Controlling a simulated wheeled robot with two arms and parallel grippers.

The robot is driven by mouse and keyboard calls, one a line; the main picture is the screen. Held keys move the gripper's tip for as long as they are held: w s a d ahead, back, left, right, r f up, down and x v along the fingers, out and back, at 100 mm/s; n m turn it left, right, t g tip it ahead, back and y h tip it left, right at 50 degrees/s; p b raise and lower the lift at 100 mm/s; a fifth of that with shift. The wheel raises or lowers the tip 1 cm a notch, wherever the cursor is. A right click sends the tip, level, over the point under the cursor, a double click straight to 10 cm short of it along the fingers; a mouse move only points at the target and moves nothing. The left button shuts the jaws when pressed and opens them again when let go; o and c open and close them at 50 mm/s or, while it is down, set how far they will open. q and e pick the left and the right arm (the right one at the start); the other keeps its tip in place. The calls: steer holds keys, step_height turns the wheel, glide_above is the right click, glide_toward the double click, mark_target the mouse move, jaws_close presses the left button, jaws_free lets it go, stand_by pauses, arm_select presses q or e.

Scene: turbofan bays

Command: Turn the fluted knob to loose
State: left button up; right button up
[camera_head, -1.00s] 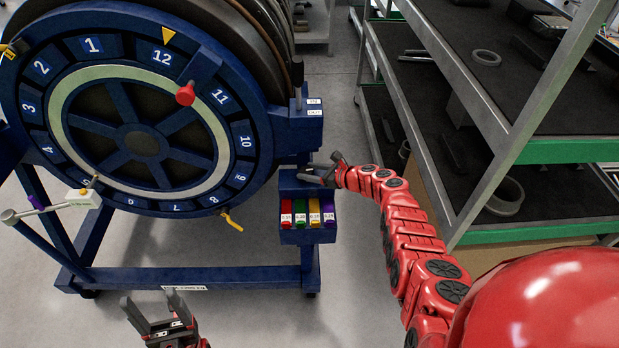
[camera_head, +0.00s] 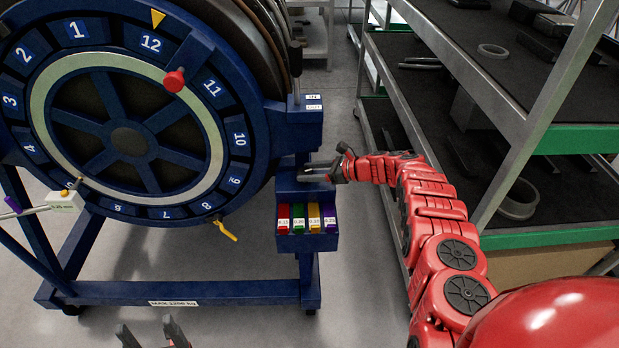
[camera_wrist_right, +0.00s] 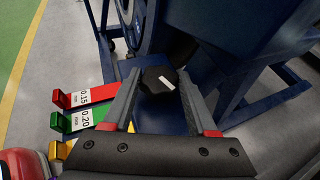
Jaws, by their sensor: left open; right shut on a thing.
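The fluted knob (camera_wrist_right: 158,80) is dark, with a white mark on its face, on the blue block of the turbofan stand in the right wrist view. My right gripper (camera_wrist_right: 160,88) has a finger on each side of it and is shut on it. In the head view my right gripper (camera_head: 318,172) is at the blue block above the coloured tags, and its fingers hide the knob. My left gripper (camera_head: 150,333) is open and empty at the bottom edge of the head view, only its fingertips showing.
The blue numbered wheel (camera_head: 128,140) with a red knob (camera_head: 174,80) fills the left. Coloured tags (camera_head: 306,218) hang in a holder just below my right gripper. A shelf rack (camera_head: 560,140) stands close on the right of my right arm. Floor is open between stand and rack.

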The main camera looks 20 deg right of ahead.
steer(key=shift+s+f, duration=0.1)
steer(key=shift+f, duration=0.05)
stand_by(0.4)
steer(key=o, duration=1.4)
steer(key=shift+c, duration=0.2)
steer(key=shift+d, duration=0.1)
steer(key=shift+s+d+r, duration=0.1)
steer(key=shift+d+r, duration=0.15)
steer(key=shift+r, duration=0.05)
steer(key=v, duration=1.6)
steer(key=shift+d+b, duration=0.2)
steer(key=shift+b, duration=0.15)
steer(key=shift+s+r, duration=0.1)
steer(key=shift+r, duration=0.05)
